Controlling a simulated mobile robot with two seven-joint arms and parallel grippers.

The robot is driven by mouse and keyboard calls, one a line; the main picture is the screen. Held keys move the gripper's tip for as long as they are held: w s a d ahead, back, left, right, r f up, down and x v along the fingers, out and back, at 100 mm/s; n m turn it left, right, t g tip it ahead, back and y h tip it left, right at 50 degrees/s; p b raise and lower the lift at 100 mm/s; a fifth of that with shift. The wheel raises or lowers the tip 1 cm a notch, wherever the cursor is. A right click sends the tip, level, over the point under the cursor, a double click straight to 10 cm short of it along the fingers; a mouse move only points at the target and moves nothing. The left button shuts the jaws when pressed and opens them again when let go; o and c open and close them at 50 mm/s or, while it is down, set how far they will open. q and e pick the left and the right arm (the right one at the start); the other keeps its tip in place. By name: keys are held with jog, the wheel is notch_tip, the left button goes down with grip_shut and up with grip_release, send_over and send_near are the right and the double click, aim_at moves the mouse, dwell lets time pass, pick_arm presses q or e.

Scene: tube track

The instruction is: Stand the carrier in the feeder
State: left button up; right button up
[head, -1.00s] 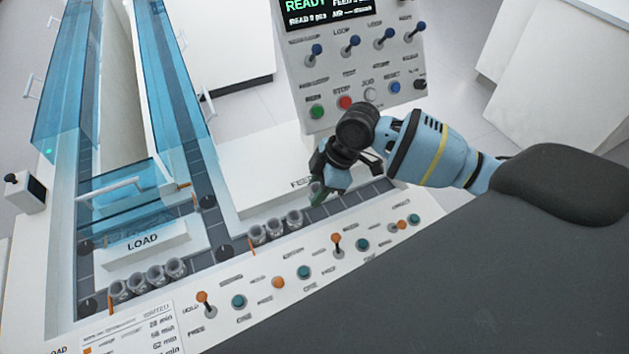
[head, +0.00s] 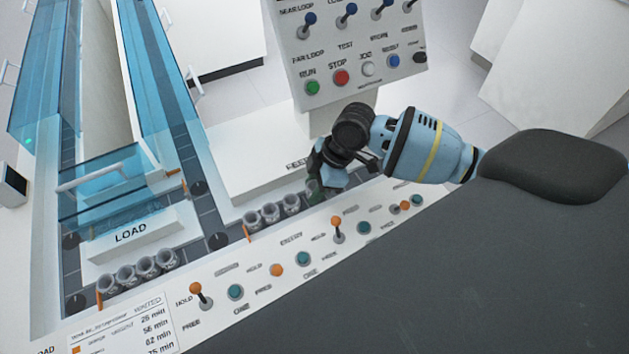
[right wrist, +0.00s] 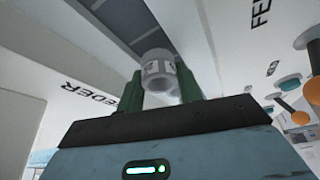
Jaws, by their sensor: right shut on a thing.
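My right gripper (head: 316,190) is over the dark feeder lane, just right of a row of three grey cup-shaped carriers (head: 271,213). In the right wrist view its green fingers (right wrist: 160,88) are shut on a grey, round carrier (right wrist: 158,68). This carrier looks roughly upright, with the dark feeder track (right wrist: 125,25) behind it. I cannot tell whether its base touches the track. In the head view the gripper hides the held carrier. The feeder block (head: 262,165) lies behind the lane. My left gripper is not in view.
A front panel with orange levers (head: 337,225) and teal buttons runs along the near side of the lane. Several carriers (head: 126,276) stand by the LOAD block (head: 140,230). A control box (head: 345,60) rises behind my arm. Blue clear covers (head: 165,80) enclose the left tracks.

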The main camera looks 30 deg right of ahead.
dwell(0.6)
jog(key=shift+f+p, duration=0.3)
jog(key=shift+f, duration=0.1)
dwell(0.6)
jog(key=shift+s+f, duration=0.2)
jog(key=shift+f, duration=0.2)
jog(key=o, duration=0.8)
jog(key=shift+f, duration=0.15)
jog(key=shift+o, duration=0.2)
jog(key=shift+f, duration=0.1)
jog(key=shift+s+a, duration=0.1)
jog(key=shift+a, duration=0.05)
jog(key=w+v, duration=0.1)
jog(key=v, duration=0.8)
jog(key=shift+p, duration=0.45)
jog(key=shift+w, duration=0.2)
